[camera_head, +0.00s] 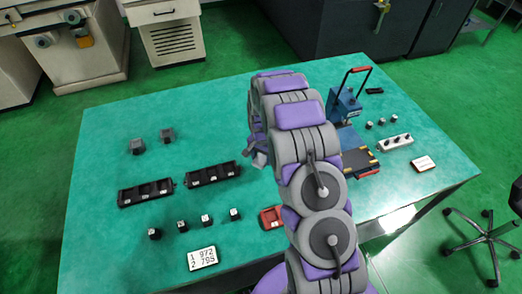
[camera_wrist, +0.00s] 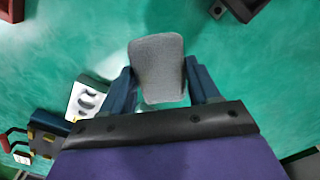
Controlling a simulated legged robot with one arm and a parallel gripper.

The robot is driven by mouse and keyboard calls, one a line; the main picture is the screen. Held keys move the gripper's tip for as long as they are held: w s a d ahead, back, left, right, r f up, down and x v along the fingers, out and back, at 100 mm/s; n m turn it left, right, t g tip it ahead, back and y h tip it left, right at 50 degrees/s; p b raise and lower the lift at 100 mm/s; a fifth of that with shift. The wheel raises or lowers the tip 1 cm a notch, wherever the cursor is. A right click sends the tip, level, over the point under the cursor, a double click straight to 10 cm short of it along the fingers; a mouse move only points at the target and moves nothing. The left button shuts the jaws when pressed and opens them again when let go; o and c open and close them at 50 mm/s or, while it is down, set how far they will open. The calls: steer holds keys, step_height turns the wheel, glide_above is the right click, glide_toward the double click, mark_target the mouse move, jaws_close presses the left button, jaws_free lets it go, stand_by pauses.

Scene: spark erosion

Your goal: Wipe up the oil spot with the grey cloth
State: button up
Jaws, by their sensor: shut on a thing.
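In the wrist view, my gripper (camera_wrist: 162,86) is shut on the grey cloth (camera_wrist: 157,62), a light grey, textured pad with rounded corners. The cloth sits between the two blue fingers and sticks out beyond them over the green tabletop. In the head view my arm reaches over the table (camera_head: 105,235) and hides most of the gripper and cloth. I cannot make out an oil spot in either view; the cloth and arm cover part of the tabletop.
Two black trays (camera_head: 146,192) and several small blocks stand on the left, near a number card (camera_head: 202,257). A red tray (camera_head: 271,217) lies beside my arm. A blue press (camera_head: 347,105) and a white holed block (camera_head: 397,143) stand right.

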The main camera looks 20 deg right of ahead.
steer(key=shift+a+r+p, duration=0.25)
steer(key=shift+r+p, duration=0.05)
steer(key=shift+r, duration=0.95)
steer(key=shift+d+r, duration=0.2)
steer(key=shift+d, duration=0.25)
